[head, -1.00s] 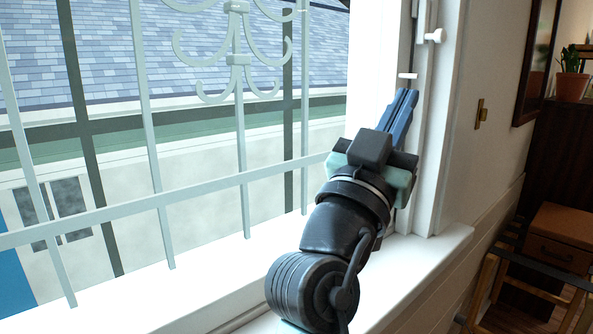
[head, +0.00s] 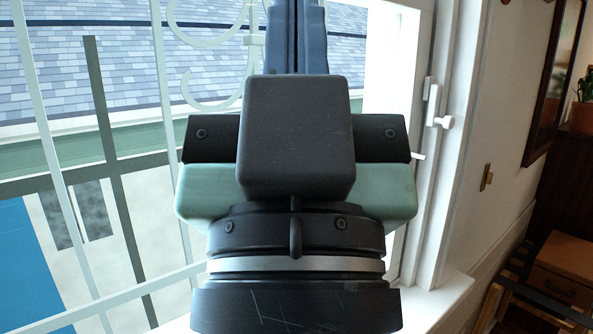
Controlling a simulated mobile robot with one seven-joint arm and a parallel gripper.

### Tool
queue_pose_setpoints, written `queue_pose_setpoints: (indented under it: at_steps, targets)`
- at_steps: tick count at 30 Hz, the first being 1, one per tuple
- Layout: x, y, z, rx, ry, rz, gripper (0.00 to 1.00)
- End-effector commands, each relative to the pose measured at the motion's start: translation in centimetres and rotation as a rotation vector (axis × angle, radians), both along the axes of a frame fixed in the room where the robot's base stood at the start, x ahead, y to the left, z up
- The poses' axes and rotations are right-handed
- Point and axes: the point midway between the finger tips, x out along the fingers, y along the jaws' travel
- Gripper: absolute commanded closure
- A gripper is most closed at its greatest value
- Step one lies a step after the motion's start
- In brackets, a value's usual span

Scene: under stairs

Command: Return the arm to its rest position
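My gripper (head: 297,35) fills the middle of the head view, close to the camera. Its two blue fingers point up side by side with only a thin dark line between them, and nothing shows held. The fingertips are cut off by the top edge of the picture. The black and green gripper body hides part of the window behind it.
A barred window (head: 165,105) spans the left and middle. Its white frame (head: 455,150) and sill (head: 443,300) are at the right of my gripper.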

Motion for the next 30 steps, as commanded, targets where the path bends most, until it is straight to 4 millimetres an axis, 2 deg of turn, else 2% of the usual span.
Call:
queue_pose_setpoints:
  at_steps: [1, 18, 24, 30]
  targets:
    - [0.0, 0.0, 3.3, 0.000, 0.000, 0.000, 1.00]
    - [0.0, 0.0, 20.3, 0.000, 0.001, 0.001, 1.00]
    - [0.0, 0.0, 24.3, 0.000, 0.001, 0.001, 1.00]
    - [0.0, 0.0, 25.4, 0.000, 0.001, 0.001, 1.00]
